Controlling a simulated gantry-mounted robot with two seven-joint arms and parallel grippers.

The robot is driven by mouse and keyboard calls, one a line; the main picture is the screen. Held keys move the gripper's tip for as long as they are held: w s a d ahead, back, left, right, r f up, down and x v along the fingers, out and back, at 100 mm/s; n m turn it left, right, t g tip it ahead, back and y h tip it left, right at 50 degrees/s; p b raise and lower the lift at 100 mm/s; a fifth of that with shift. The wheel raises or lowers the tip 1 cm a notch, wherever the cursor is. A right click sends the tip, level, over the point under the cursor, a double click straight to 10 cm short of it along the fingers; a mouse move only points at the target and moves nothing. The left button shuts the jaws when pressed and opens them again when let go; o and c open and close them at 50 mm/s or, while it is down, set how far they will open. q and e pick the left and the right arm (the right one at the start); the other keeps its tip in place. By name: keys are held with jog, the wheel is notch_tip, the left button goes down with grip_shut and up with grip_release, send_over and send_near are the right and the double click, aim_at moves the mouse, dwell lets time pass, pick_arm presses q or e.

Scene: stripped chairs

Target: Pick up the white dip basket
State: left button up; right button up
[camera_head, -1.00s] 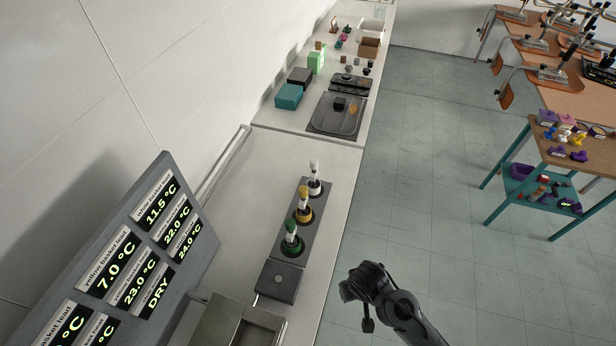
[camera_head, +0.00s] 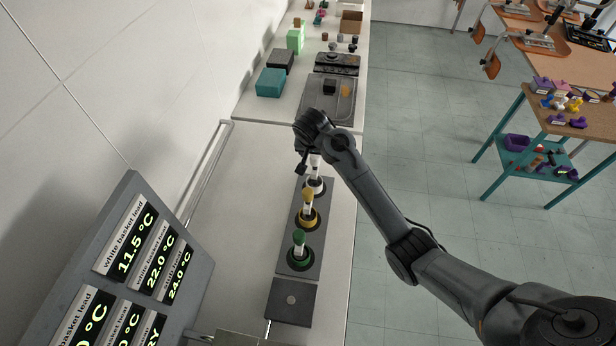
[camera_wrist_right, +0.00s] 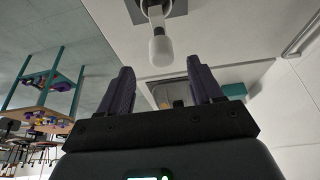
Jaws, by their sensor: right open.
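The white dip basket (camera_head: 316,184) stands upright at the far end of a grey rack (camera_head: 306,240) on the counter, with a yellow-topped basket (camera_head: 308,203) and a green-topped basket (camera_head: 299,242) nearer. My right arm's wrist partly hides its top in the head view. The basket's white handle also shows in the right wrist view (camera_wrist_right: 161,48), just beyond the fingertips and between their lines. My right gripper (camera_wrist_right: 162,72) is open and empty, close to the handle; contact cannot be made out. My left gripper is out of view.
A tilted display panel (camera_head: 131,262) with temperature readings stands at the left. A grey box (camera_head: 292,302) sits at the rack's near end. A tray (camera_head: 326,100) and teal box (camera_head: 271,83) lie farther along the counter. The counter left of the rack is clear.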

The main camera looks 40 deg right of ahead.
aim_at(317, 159)
jog(key=x, duration=0.3)
jog(key=shift+s+f, duration=0.2)
jog(key=shift+f, duration=0.05)
jog(key=shift+p+x, duration=0.45)
jog(key=shift+x, duration=2.7)
jog(key=shift+w+a, duration=0.1)
jog(key=shift+w, duration=0.1)
grip_shut()
